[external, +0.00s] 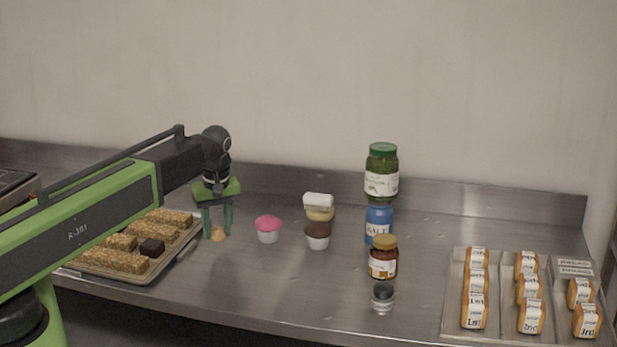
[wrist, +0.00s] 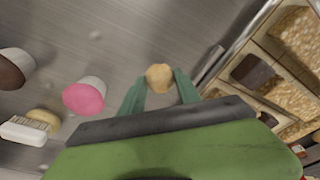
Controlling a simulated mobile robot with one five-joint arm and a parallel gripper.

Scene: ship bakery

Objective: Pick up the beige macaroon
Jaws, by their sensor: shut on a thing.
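The beige macaroon (external: 218,236) is a small, rough, pale tan lump at the tips of my gripper. In the wrist view the macaroon (wrist: 159,77) sits between the two green fingers. My gripper (external: 217,232) points down over the steel counter, right of the tray of bars, and is shut on the macaroon. The wrist view shows the gripper (wrist: 159,88) with a finger on each side of it. I cannot tell whether the macaroon still touches the counter.
A tray of oat bars (external: 183,247) stands close on the left. The front middle counter is clear.

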